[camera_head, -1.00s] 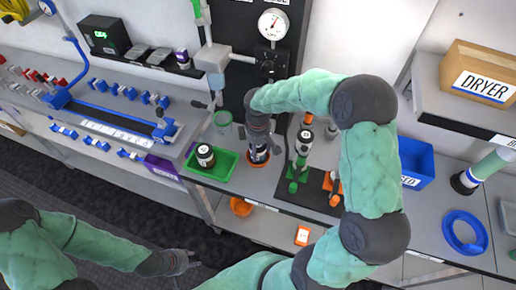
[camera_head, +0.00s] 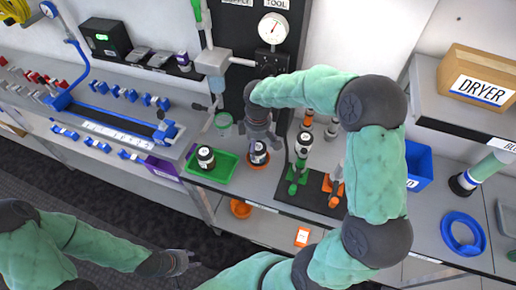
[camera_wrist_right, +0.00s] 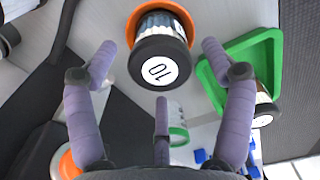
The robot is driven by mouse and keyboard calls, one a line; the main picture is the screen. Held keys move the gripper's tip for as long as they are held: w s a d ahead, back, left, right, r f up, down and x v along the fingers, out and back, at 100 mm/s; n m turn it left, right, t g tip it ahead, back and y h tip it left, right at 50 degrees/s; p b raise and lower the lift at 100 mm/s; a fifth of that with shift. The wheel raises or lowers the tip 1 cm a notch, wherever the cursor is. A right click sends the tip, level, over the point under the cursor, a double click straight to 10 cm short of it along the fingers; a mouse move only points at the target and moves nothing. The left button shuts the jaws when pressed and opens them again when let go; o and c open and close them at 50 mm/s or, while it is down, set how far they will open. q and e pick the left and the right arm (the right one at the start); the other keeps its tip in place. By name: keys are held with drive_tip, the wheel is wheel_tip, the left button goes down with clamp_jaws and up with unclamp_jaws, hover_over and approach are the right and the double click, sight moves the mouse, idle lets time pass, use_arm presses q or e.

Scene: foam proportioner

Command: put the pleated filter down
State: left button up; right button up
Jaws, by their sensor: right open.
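The pleated filter (camera_head: 259,155), a dark-capped cartridge with a white label, stands upright in an orange dish (camera_head: 256,166) on the bench. In the right wrist view the filter (camera_wrist_right: 160,62) shows a "10" on its cap and pleated sides, with the orange dish (camera_wrist_right: 133,27) around its base. My right gripper (camera_head: 261,138) is open and just above the filter. Its spread fingers (camera_wrist_right: 157,78) show on either side of the cap, apart from it. My left gripper (camera_head: 188,263) hangs low in front of the bench, away from the filter; its finger opening is unclear.
A green tray (camera_head: 228,178) with a dark-capped jar (camera_head: 206,158) is just left of the filter. A dark mat (camera_head: 325,208) with green and orange fixtures lies to the right.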

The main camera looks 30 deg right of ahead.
wheel_tip(320, 180, up, 8)
drive_tip(key=shift+r+p, duration=0.15)
drive_tip(key=shift+p, duration=0.65)
